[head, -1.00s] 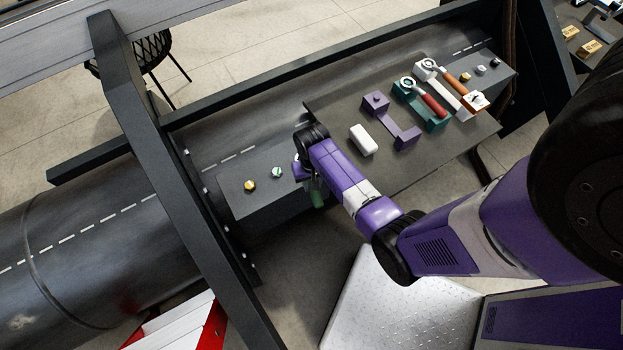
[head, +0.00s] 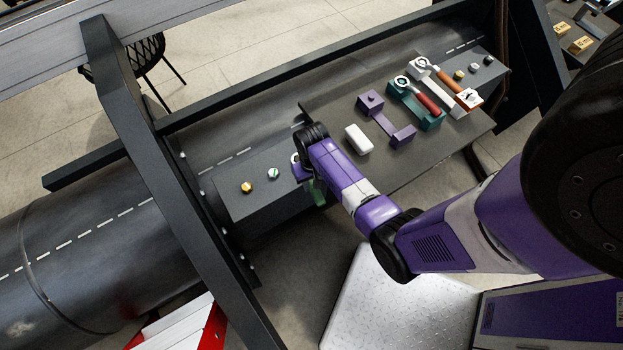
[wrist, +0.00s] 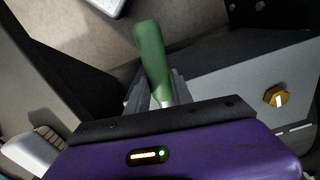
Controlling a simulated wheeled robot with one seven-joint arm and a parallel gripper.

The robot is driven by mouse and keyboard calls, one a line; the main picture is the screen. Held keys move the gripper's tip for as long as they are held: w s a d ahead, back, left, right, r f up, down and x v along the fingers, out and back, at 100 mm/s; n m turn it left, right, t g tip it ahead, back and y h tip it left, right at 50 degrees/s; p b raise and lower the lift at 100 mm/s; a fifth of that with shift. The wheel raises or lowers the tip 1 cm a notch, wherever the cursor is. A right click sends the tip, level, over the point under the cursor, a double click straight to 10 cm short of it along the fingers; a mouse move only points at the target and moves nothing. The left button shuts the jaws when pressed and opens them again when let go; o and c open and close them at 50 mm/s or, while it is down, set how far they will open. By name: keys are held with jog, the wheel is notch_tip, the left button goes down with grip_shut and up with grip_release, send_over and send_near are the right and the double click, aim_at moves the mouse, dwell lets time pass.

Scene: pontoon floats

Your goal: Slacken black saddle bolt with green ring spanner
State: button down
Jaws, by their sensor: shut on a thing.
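My gripper (head: 308,184) is shut on the green ring spanner (head: 318,193), low over the left end of the dark bolt plate (head: 240,205). In the wrist view the spanner's green handle (wrist: 150,52) points up and away from the jaws. Its ring end is hidden by my gripper in the wrist view. A pale curved edge (head: 294,158) shows beside the gripper in the head view; I cannot tell whether it is the ring. A black bolt (head: 488,59) stands at the far right of the bench. Any bolt under my gripper is hidden.
A yellow bolt (head: 247,187) and a green-white bolt (head: 272,173) stand left of my gripper. A white block (head: 358,139), an empty-looking purple holder (head: 388,121), and red-handled (head: 428,102) and orange-handled (head: 450,82) spanners lie right. A dark frame beam (head: 160,170) crosses left.

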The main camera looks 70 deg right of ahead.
jog(key=shift+s+d+n, duration=0.3)
jog(key=shift+d+n, duration=0.05)
jog(key=shift+n, duration=0.05)
jog(key=shift+s, duration=0.1)
dwell(0.3)
jog(key=shift+s+d+n, duration=0.2)
jog(key=shift+d+n, duration=0.2)
jog(key=shift+n, duration=0.1)
jog(key=shift+d, duration=0.1)
jog(key=shift+s+d+n, duration=0.2)
jog(key=shift+d+n, duration=0.1)
jog(key=shift+n, duration=0.2)
dwell(0.3)
jog(key=shift+d, duration=0.1)
jog(key=shift+s+d+n, duration=0.25)
jog(key=shift+d+n, duration=0.1)
jog(key=shift+n, duration=0.15)
jog(key=shift+d, duration=0.1)
dwell(0.3)
